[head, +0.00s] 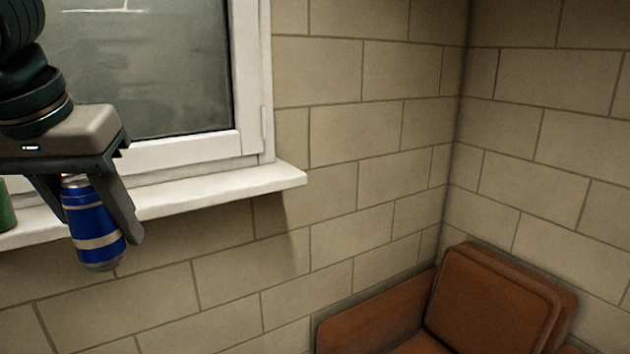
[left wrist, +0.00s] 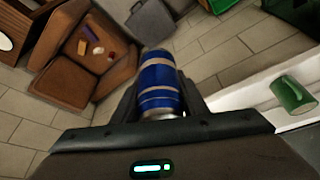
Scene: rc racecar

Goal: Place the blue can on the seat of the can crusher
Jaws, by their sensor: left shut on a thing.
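A blue can (head: 94,226) with pale bands hangs below my left gripper (head: 100,215), which is shut on it. The can is slightly tilted and held in the air in front of the wall, just beside the window sill. In the left wrist view the same blue can (left wrist: 158,84) sits between the two fingers of the left gripper (left wrist: 160,105). I see no can crusher that I can make out in either view. My right gripper is in neither view.
A white window sill (head: 220,193) runs along the brick wall. A green mug (left wrist: 292,95) stands on the sill, its edge barely showing in the head view. A brown armchair (head: 490,300) is in the corner; small items lie on it in the wrist view. A grey case (left wrist: 150,22) stands beyond.

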